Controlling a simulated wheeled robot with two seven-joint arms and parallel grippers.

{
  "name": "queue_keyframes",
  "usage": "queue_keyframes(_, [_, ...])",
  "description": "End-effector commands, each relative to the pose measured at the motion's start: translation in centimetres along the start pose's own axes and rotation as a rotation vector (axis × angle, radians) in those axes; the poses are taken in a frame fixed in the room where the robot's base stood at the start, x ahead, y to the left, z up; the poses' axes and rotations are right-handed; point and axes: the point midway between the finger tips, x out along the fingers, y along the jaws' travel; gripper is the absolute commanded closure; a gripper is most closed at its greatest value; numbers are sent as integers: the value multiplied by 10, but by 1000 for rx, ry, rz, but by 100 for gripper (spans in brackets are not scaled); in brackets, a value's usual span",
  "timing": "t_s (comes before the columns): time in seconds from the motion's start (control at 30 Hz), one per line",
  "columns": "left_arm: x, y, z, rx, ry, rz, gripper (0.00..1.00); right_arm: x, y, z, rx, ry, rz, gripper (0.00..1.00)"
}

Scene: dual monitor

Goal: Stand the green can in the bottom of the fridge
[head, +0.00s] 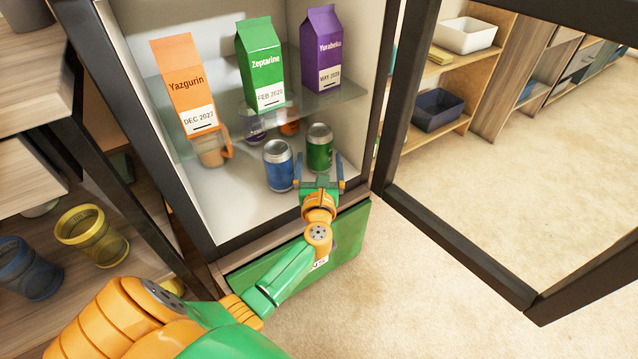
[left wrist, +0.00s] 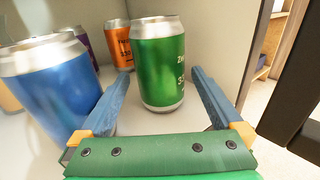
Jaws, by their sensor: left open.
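The green can (head: 319,148) stands upright on the bottom of the fridge (head: 215,205), towards its right side. It also shows in the left wrist view (left wrist: 158,62), straight ahead between the fingers' lines. My left gripper (head: 321,184) is open and empty just in front of the can, apart from it. In the left wrist view its two blue fingers (left wrist: 152,100) are spread to either side, with bare floor between them and the can. My right gripper is in neither view.
A blue can (head: 279,166) stands close left of my gripper. An orange can (left wrist: 119,44) and a purple can stand further back, beside an orange mug (head: 210,150). A glass shelf (head: 350,92) with several cartons is above. The open door (head: 455,250) is at right.

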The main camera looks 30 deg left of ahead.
Motion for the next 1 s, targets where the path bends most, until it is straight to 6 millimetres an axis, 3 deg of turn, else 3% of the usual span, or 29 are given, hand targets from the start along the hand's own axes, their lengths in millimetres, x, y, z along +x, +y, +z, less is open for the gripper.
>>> queue_keyframes(0.37, [-60,0,1,-2,4,-1,0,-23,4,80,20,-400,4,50])
queue_keyframes(0.57, [-84,0,0,2,1,-3,0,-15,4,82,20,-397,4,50])
queue_keyframes(0.67, [-92,-20,15,131,-62,-113,0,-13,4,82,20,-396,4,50])
queue_keyframes(0.77, [-128,-84,40,611,-285,-446,0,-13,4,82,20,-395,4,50])
queue_keyframes(0.8, [-157,-111,38,894,-413,-609,0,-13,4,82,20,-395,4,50])
queue_keyframes(0.87, [-203,-136,12,1345,-610,-845,0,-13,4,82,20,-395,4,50])
queue_keyframes(0.93, [-249,-128,-36,1840,-811,-1108,0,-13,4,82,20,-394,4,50])
queue_keyframes(1.0, [-278,-91,-80,2241,-955,-1369,0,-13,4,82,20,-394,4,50])
